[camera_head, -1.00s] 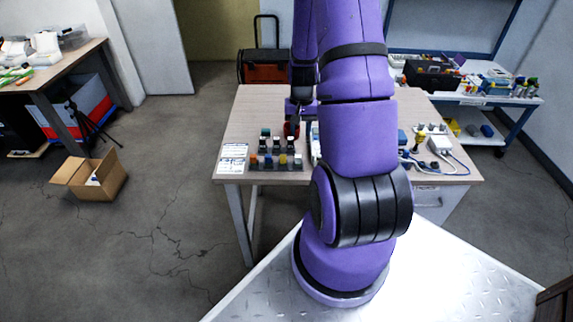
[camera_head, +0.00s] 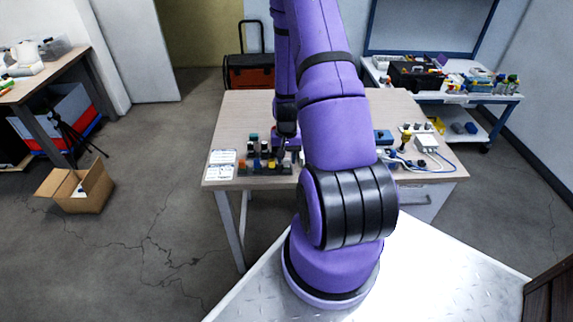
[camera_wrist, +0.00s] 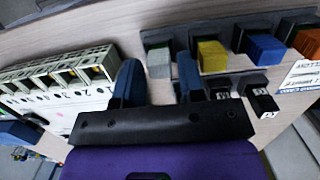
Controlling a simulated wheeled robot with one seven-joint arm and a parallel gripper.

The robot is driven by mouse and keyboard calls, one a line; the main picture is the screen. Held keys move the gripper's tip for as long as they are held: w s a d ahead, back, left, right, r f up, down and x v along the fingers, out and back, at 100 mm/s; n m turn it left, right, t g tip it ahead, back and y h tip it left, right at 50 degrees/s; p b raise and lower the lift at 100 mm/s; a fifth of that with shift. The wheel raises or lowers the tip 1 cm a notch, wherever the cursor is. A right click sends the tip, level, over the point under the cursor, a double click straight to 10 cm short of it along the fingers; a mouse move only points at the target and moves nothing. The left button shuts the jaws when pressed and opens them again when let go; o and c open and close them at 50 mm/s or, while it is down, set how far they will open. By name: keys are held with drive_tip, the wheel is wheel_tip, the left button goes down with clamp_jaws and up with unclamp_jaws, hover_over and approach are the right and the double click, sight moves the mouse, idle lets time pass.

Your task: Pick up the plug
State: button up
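Several small plug-like blocks stand in dark holders on the table. In the wrist view these are a grey one (camera_wrist: 159,62), a yellow one (camera_wrist: 211,56), a blue one (camera_wrist: 264,48) and an orange one (camera_wrist: 308,42). Two black pieces with white-marked ends (camera_wrist: 259,98) sit nearer, right of the fingers. I cannot tell which piece is the plug meant. My gripper (camera_wrist: 158,75) is open, its two blue fingers apart, with the grey block showing in the gap beyond the tips. I see no grip on anything. In the head view the arm mostly hides the gripper above the blocks.
A pale panel with a row of square sockets (camera_wrist: 60,82) lies close to the left finger. A white box with cables (camera_head: 427,144) and a yellow-topped tool (camera_head: 405,138) stand to the right. The table's back left (camera_head: 245,107) is clear.

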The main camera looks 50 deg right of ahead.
drive_tip(key=shift+a+f, duration=0.1)
drive_tip(key=shift+f, duration=0.65)
drive_tip(key=c, duration=0.6)
drive_tip(key=shift+r, duration=0.15)
drive_tip(key=shift+c, duration=0.2)
